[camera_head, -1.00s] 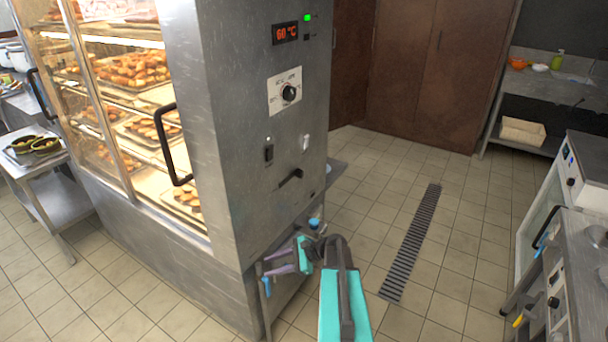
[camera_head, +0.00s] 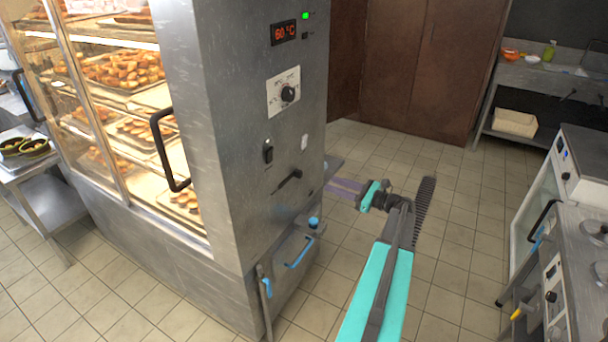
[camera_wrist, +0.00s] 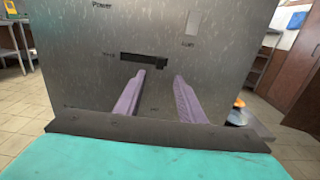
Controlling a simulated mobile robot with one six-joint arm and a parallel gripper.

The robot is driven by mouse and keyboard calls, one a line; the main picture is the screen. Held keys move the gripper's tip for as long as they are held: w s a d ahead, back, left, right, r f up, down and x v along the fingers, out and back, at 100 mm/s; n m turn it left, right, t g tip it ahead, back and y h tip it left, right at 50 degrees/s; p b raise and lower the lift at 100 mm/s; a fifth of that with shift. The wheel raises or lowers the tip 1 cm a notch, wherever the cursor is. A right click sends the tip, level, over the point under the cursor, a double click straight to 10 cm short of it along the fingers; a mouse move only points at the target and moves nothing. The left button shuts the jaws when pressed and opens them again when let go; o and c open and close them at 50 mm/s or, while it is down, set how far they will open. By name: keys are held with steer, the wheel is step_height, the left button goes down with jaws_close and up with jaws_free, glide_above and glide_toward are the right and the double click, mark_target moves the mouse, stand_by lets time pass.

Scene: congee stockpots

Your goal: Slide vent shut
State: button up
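The vent slide, a black slot with a dark tab, sits low on the steel side panel of the warming cabinet (camera_head: 230,120). In the head view the vent slide (camera_head: 289,179) shows as a black slanted bar. In the wrist view the vent slide (camera_wrist: 145,60) lies ahead, with the tab at the slot's right end. My gripper (camera_head: 345,187) is to the right of the panel in the head view, apart from it. In the wrist view my gripper (camera_wrist: 158,82) has its two purple fingers spread with nothing between them, pointing at the panel just below the slot.
A blue handle (camera_head: 300,252) is below. A counter with knobs (camera_head: 575,270) stands at right. Tiled floor (camera_head: 455,220) lies clear between.

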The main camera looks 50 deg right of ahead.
mark_target(301, 173)
steer(key=shift+w, duration=0.15)
steer(key=p+x, duration=0.3)
steer(key=x, duration=1)
steer(key=shift+w, duration=0.2)
jaws_close()
